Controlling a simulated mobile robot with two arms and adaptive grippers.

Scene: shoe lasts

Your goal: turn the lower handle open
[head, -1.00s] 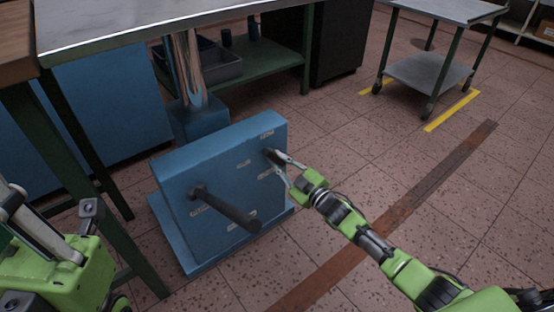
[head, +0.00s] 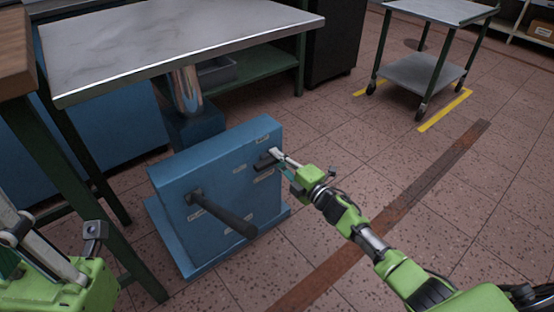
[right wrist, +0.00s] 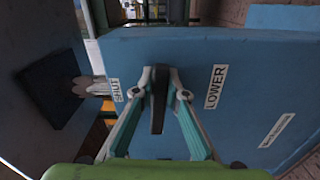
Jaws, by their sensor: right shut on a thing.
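The other handle (head: 228,215) is a long dark bar sticking out toward me, untouched.
A metal-topped table (head: 180,50) with green legs stands behind and left of the box. A wheeled cart (head: 425,70) is at the back right by yellow floor marks. The tiled floor right of the box is clear, with a flat brown strip (head: 400,210) across it.

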